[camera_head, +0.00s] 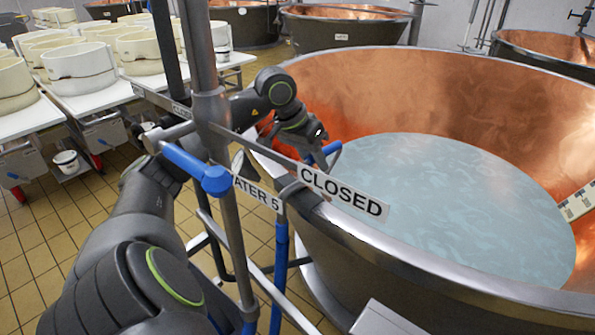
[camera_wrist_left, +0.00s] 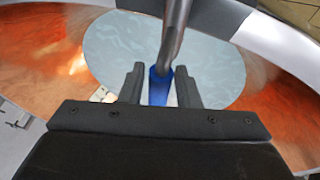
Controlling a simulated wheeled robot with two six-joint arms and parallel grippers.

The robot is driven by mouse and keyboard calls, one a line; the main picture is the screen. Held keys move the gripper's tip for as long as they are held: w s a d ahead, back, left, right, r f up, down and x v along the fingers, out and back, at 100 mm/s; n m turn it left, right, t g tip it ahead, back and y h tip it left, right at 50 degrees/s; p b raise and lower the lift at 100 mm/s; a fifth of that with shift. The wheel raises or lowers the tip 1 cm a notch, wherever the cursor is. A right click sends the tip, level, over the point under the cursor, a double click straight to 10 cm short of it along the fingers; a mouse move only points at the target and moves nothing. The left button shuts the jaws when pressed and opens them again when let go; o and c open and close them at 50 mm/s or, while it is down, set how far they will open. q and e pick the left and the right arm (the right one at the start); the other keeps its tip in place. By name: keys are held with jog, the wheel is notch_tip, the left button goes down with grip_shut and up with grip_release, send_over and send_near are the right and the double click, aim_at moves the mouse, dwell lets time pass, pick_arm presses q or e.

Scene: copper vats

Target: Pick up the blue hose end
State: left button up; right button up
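The blue hose end (camera_head: 331,149) shows as a short blue piece by the near rim of the large copper vat (camera_head: 440,85), just beside my left gripper (camera_head: 318,143). In the left wrist view the blue hose (camera_wrist_left: 159,86) lies between the two fingers of my left gripper (camera_wrist_left: 160,88), with a grey metal pipe (camera_wrist_left: 174,35) running up from it. Narrow gaps show between the hose and the fingers, so the gripper looks open around it. The head view partly hides the fingertips. My right gripper is not in view.
A steel post (camera_head: 205,95) with a blue valve handle (camera_head: 197,170) and a "CLOSED" sign (camera_head: 343,192) stands before the vat. Another blue hose length (camera_head: 280,270) hangs below. Pale liquid (camera_head: 430,190) fills the vat's bottom. White tables with moulds (camera_head: 80,65) stand left.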

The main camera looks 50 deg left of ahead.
pick_arm(q)
grip_shut()
jog(key=shift+r, duration=0.1)
notch_tip(320, 180, up, 10)
jog(key=shift+f+p, duration=0.1)
jog(key=shift+p, duration=0.25)
dwell(0.4)
